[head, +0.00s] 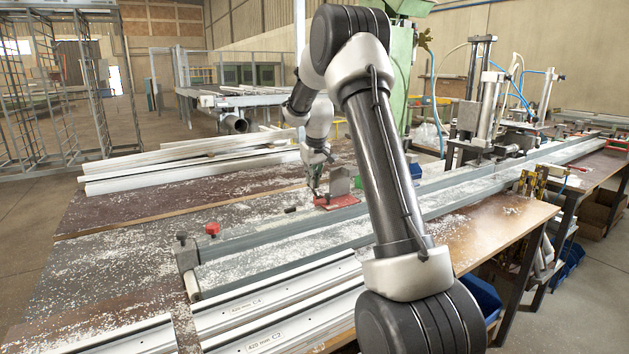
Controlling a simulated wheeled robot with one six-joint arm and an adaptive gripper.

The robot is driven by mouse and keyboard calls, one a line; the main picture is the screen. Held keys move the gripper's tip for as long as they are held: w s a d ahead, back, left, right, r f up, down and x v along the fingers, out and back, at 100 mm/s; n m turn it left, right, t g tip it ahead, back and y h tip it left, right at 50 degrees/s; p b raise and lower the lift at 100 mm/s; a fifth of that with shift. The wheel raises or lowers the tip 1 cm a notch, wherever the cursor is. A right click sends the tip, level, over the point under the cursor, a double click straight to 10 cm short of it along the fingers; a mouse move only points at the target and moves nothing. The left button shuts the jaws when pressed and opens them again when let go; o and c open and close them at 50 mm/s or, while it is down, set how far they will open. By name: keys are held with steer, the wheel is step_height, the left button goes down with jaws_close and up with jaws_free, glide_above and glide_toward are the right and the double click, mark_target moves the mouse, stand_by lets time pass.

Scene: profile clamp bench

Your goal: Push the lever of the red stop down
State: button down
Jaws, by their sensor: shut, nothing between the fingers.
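The red stop (337,202) is a flat red base on the long rail near the middle of the bench. An upright grey block (339,181) stands on it. A short dark handle (290,210) lies low to the left of the red base; it looks like the lever, but I cannot tell how it joins the stop. My gripper (316,193) is shut and empty, pointing down right beside the grey block, over the left part of the red base. Whether its tips touch anything is too small to tell.
A small red block (212,228) sits near the rail's left end, by a dark knob (181,237). White profiles (190,165) lie behind on the bench, and labelled ones (270,310) lie in front. Clamp cylinders (487,105) stand at the right. White chips cover the bench.

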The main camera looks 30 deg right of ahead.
steer(key=shift+w+f+g, duration=0.35)
steer(key=shift+w+f, duration=0.2)
steer(key=shift+w, duration=0.15)
steer(key=shift+w+f+g, duration=0.35)
steer(key=shift+w+f, duration=0.15)
steer(key=shift+w, duration=0.2)
step_height(320, 180, up, 14)
steer(key=w+a, duration=0.1)
steer(key=shift+w+a+f, duration=0.2)
steer(key=shift+w+a, duration=0.05)
steer(key=shift+w, duration=0.1)
